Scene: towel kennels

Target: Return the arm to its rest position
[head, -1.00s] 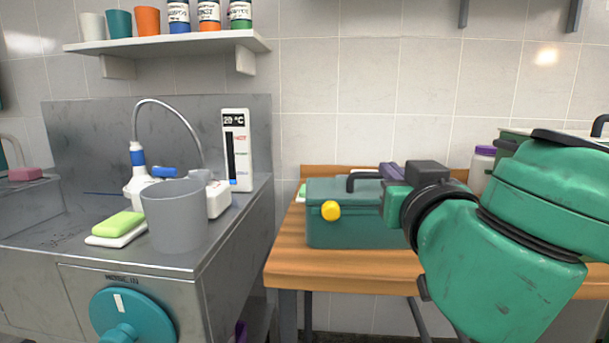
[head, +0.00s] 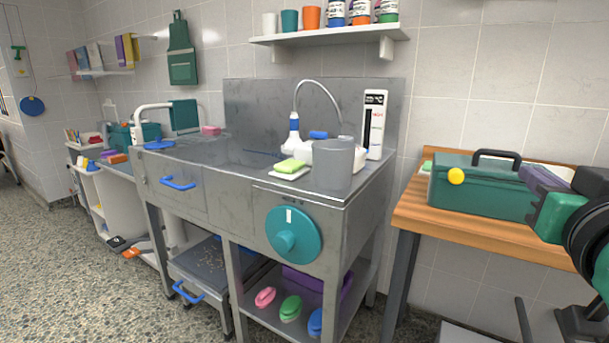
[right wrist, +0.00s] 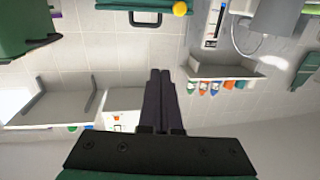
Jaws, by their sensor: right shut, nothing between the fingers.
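My right gripper (head: 543,178) is at the right edge of the head view, in front of the green toolbox (head: 480,190) on the wooden table. Its green arm is mostly cut off by the frame edge. In the right wrist view, the dark fingers of the right gripper (right wrist: 160,75) lie together, empty, with tiled wall beyond them. My left gripper is not in view.
A steel wash station (head: 210,195) with a grey cup (head: 333,165), a green sponge (head: 289,166) and a teal dial (head: 292,235) stands left of the wooden table (head: 420,215). A wall shelf (head: 330,36) holds several containers. Speckled floor (head: 70,270) is open at the left.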

